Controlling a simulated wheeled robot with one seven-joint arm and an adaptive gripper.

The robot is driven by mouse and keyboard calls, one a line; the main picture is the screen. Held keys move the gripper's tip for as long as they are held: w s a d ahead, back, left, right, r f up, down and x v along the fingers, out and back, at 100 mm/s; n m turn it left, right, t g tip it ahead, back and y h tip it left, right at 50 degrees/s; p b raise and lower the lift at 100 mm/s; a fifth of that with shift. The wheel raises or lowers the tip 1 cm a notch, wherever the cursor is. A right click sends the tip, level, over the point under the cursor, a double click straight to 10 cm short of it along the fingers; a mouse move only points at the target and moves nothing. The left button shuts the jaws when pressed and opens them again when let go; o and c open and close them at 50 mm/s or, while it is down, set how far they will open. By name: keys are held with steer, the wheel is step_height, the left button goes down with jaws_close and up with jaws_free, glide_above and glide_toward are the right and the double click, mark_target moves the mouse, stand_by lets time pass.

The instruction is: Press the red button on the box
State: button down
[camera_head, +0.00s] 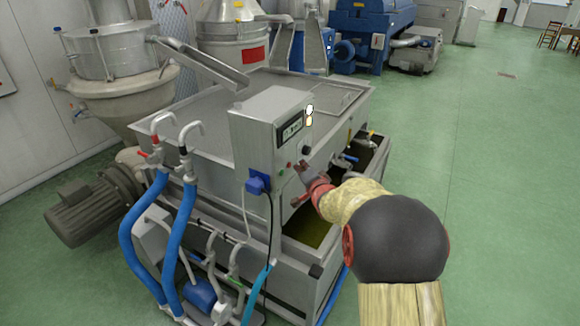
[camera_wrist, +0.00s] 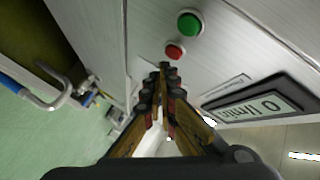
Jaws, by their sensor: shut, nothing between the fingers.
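The grey control box (camera_head: 262,115) stands on the corner of a steel tank in the head view. In the wrist view, the round red button (camera_wrist: 174,51) sits on the box's pale front panel, beside and slightly below a larger green button (camera_wrist: 189,23). My gripper (camera_wrist: 163,70) is shut and empty. Its fingertips appear just below the red button in the wrist view; I cannot tell if they touch the panel. In the head view my gripper (camera_head: 299,168) is close to the lower front of the box, near the small buttons.
A display (camera_wrist: 262,107) and a black knob (camera_head: 306,150) are on the box front. A blue plug (camera_head: 257,183) hangs on its side. Blue hoses (camera_head: 133,240) and valves stand at the left. Open green floor (camera_head: 480,150) lies to the right.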

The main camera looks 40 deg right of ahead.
steer(key=shift+w, duration=0.15)
stand_by(0.5)
steer(key=shift+w+a, duration=0.2)
steer(key=shift+w, duration=0.05)
steer(key=shift+w+a, duration=0.1)
steer(key=shift+w, duration=0.25)
stand_by(0.7)
steer(key=shift+s, duration=0.15)
stand_by(0.3)
steer(key=shift+s+d, duration=0.3)
steer(key=shift+s, duration=0.3)
steer(key=s+p, duration=0.1)
steer(key=s+d+p, duration=0.1)
steer(key=s, duration=0.1)
steer(key=s+d+p, duration=0.1)
steer(key=shift+s, duration=0.3)
stand_by(0.9)
